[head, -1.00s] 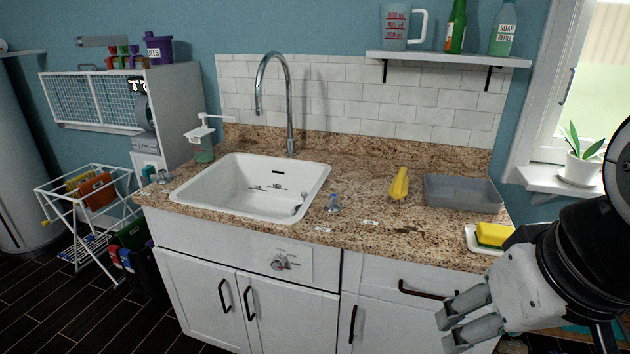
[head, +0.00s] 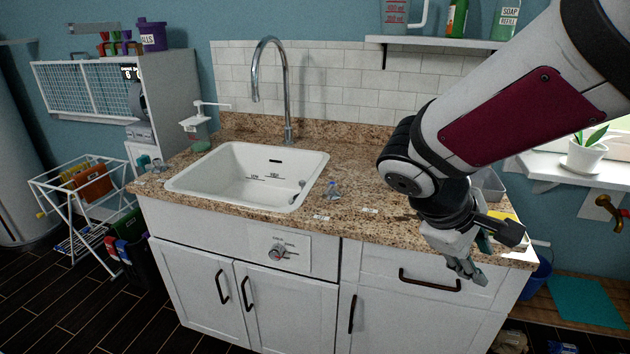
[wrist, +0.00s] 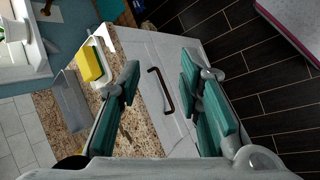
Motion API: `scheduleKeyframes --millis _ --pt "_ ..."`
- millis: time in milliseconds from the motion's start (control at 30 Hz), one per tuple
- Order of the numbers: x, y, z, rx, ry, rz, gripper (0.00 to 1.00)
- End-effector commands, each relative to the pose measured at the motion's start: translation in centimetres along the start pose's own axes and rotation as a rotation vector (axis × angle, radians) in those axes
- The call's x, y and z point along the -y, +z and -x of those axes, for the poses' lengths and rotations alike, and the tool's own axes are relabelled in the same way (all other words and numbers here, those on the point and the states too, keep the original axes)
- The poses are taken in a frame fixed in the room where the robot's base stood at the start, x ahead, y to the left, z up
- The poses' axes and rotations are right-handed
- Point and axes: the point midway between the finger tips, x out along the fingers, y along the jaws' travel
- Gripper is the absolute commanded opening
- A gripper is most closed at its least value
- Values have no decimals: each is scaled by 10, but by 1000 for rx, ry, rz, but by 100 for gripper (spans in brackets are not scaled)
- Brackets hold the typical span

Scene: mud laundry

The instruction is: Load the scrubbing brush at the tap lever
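My gripper (head: 480,258) hangs in front of the counter's right front edge. In the wrist view its teal-padded fingers (wrist: 164,85) are apart with nothing between them. A chrome gooseneck tap (head: 287,95) stands behind the white sink (head: 222,178). A yellow object, perhaps the scrubbing brush, lay on the counter in the earlier head view. My arm now hides that spot, and only a yellow sliver (wrist: 74,166) shows at the bottom of the wrist view.
A yellow sponge (wrist: 91,61) lies on a white dish near the counter's right end, beside a grey tray (wrist: 70,100). A shelf (head: 430,42) overhangs the counter.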

Motion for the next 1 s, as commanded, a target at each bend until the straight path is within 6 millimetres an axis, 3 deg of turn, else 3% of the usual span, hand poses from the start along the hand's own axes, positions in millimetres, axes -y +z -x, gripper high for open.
scheduleKeyframes --millis 200,433,567,733,833,1000 --pt "-21 -76 -20 84 285 313 33" --pt "-23 -174 -19 126 628 644 33" --pt "-7 -236 -10 131 839 838 33" --pt "31 -310 5 122 1100 1067 33" --pt "54 -340 13 112 1213 1165 33" --pt "76 -364 20 100 1313 1248 33"
